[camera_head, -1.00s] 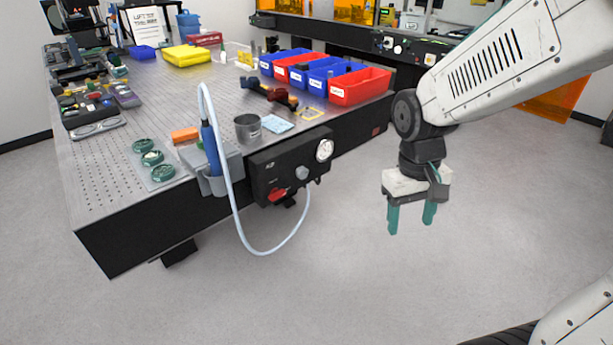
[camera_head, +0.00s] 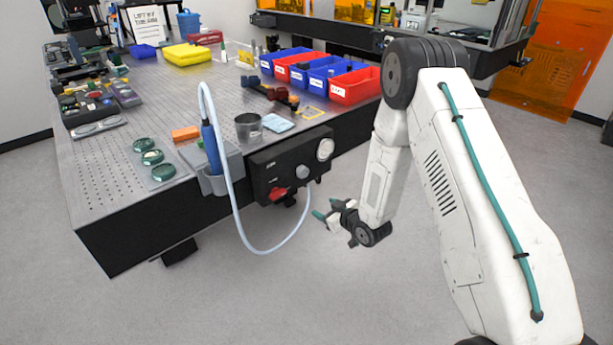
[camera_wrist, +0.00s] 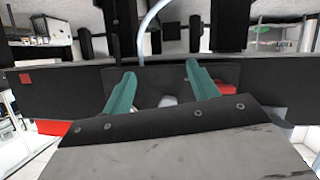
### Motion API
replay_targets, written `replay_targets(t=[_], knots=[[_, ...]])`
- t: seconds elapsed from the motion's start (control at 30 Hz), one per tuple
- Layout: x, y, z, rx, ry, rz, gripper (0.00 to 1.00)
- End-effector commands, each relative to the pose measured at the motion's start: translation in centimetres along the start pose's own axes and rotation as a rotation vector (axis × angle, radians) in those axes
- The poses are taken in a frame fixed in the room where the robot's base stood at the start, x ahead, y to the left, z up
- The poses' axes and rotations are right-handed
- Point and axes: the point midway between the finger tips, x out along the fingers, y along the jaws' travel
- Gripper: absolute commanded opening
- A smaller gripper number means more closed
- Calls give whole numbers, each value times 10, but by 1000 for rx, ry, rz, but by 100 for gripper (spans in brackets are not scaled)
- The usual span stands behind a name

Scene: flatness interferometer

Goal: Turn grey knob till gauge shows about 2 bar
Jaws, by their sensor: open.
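The grey knob (camera_head: 302,172) is on the front of a black control box (camera_head: 262,178) fixed to the table's front edge. The round white gauge (camera_head: 325,149) is above and right of the knob; its reading is too small to tell. My gripper (camera_head: 325,208) is open and empty, below and right of the knob, and apart from it. In the wrist view, the two teal fingers (camera_wrist: 161,70) are spread, with a pale rounded thing (camera_wrist: 168,101) between them, probably the knob, partly hidden by the gripper body.
A red handle (camera_head: 278,194) is on the same box, left of and below the knob. A pale hose (camera_head: 236,215) loops down in front of the table from a blue handpiece (camera_head: 210,148) in a grey holder. The floor (camera_head: 330,300) in front is clear.

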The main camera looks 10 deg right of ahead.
Motion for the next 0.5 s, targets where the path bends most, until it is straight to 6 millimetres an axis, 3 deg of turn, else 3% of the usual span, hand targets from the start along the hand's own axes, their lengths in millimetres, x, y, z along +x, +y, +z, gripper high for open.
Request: replay_targets(t=[0.1, 0.2, 0.37, 0.5], knots=[[1, 5, -47, -34, 218, 9, 59], [-4, 6, -70, -46, 326, 17, 59], [-3, 7, -83, -53, 385, 25, 59], [14, 7, -90, -57, 385, 24, 59]])
